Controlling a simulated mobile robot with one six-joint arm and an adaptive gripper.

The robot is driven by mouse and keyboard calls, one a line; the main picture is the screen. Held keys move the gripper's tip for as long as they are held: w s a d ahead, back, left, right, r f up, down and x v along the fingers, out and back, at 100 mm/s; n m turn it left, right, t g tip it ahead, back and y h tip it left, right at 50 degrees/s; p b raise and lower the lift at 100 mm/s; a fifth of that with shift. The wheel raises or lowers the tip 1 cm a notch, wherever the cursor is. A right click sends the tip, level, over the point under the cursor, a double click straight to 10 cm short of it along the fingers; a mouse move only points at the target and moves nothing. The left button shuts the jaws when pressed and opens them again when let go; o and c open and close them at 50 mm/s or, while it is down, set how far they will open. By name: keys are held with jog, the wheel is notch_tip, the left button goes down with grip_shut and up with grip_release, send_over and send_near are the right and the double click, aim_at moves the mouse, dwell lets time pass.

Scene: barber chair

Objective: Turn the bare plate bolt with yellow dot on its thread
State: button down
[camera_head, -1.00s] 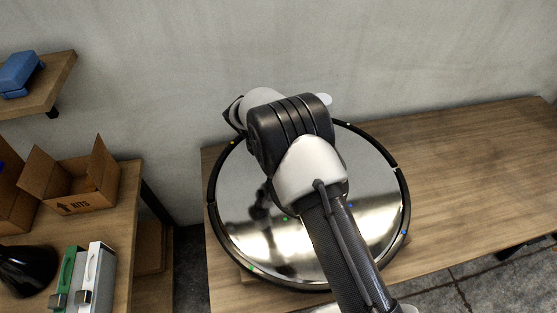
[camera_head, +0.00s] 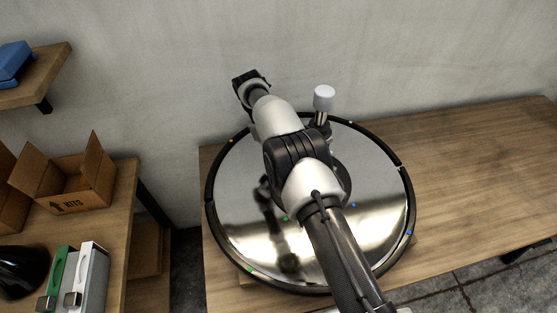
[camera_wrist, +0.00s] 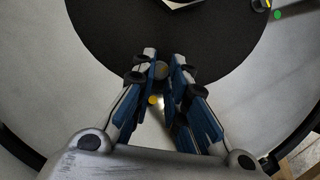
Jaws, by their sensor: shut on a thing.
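In the wrist view my gripper (camera_wrist: 162,64) has its blue-padded fingers closed around a small grey bolt head (camera_wrist: 161,72). A yellow dot (camera_wrist: 153,100) lies close beside it, on the near side between the fingers. The bolt sits near the edge of a dark round area on the round plate (camera_wrist: 85,85). In the head view the shiny round plate (camera_head: 238,195) with its black rim lies on the wooden bench. My arm covers its middle there, and my fingers and the bolt cannot be made out. The bolt's thread is hidden.
A green dot (camera_wrist: 277,14) lies at the wrist view's upper right. Several coloured dots mark the plate. The bench (camera_head: 480,170) is clear to the right. At left are an open carton (camera_head: 72,190), green and white cases (camera_head: 80,275) and a shelf (camera_head: 35,92).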

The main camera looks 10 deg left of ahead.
jog(key=shift+d+f+m+b, duration=0.1)
jog(key=shift+m+b, duration=0.3)
jog(key=shift+m, duration=0.2)
jog(key=shift+g, duration=0.3)
jog(key=c, duration=1.5)
grip_release()
jog(key=shift+c, duration=0.2)
